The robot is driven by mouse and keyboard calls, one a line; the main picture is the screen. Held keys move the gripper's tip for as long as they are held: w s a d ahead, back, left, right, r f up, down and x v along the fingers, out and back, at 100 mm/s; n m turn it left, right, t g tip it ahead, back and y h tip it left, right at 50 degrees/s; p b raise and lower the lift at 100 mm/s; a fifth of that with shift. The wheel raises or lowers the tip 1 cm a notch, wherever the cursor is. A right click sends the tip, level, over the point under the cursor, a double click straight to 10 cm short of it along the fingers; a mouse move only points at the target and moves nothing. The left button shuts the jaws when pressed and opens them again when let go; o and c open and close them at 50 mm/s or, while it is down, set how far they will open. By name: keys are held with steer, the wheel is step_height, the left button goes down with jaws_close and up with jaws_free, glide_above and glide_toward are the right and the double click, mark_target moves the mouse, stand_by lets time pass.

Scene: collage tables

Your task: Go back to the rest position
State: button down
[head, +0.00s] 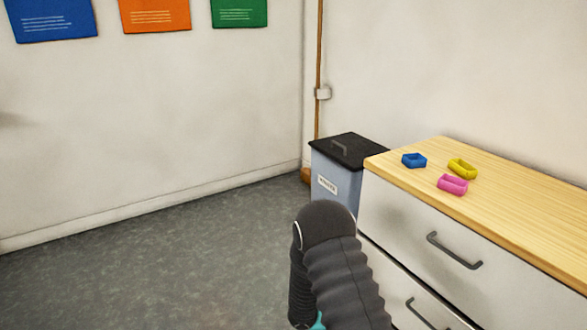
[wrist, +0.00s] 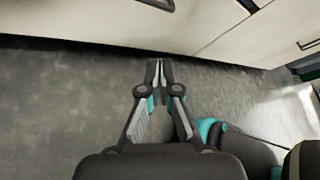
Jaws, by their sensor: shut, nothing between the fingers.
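My gripper (wrist: 156,74) shows in the wrist view with its two fingertips together and nothing between them. It hangs over the grey floor, close to the white drawer front at the top of that view. In the head view my dark ribbed arm rises at the lower middle, in front of the drawer unit; the gripper itself is not seen there.
A drawer unit with a wooden top (head: 520,217) stands at right. On it lie a blue ring-shaped piece (head: 413,160), a yellow one (head: 462,168) and a pink one (head: 453,185). A lidded bin (head: 334,178) stands behind its left end. Floor (head: 150,270) at left is clear.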

steer(key=s+a+r+m+t+y, duration=0.1)
steer(key=s+a+r+m+y, duration=0.1)
steer(key=s+r+m+y, duration=0.2)
steer(key=s+a+r+m+t+y, duration=0.2)
steer(key=s+r+m+y, duration=0.3)
steer(key=r, duration=1.5)
steer(key=s+a+r+m+t+y, duration=0.2)
steer(key=s+r+m+y, duration=0.3)
steer(key=s+r+m, duration=0.7)
steer(key=s+a+m, duration=0.1)
steer(key=m, duration=0.3)
steer(key=shift+a+r+m, duration=0.25)
steer(key=shift+m, duration=0.15)
